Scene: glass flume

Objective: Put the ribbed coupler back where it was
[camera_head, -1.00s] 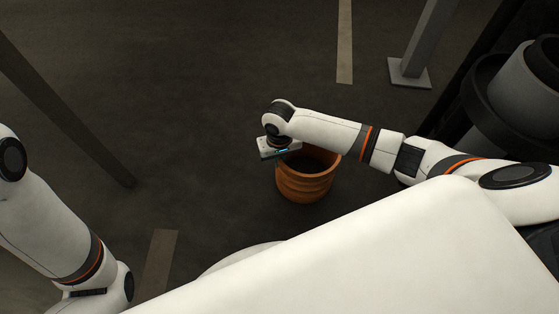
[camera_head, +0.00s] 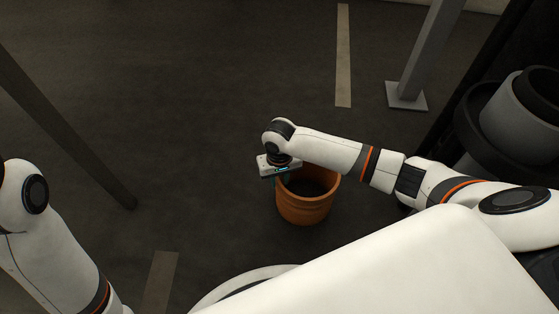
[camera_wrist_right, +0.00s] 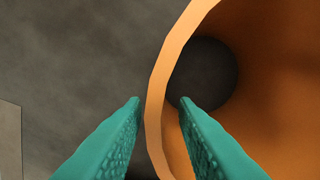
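The ribbed coupler (camera_head: 305,208) is an orange, hollow cylinder with ridges on its side. It appears upright on the dark floor in the middle of the head view, open end up. My right gripper (camera_head: 281,176) is above its left rim; its fingers are hard to see there. In the right wrist view the green fingers (camera_wrist_right: 160,101) are apart, one outside the coupler's wall (camera_wrist_right: 156,108) and one over its inside. A gap shows on each side of the wall. My left arm is at the left edge; its gripper is out of view.
A dark slanted post (camera_head: 75,140) stands on the left. A grey post with a square foot (camera_head: 407,96) stands at the back right, near a large grey round body (camera_head: 525,110). Pale strips (camera_head: 343,60) mark the floor. Floor left of the coupler is clear.

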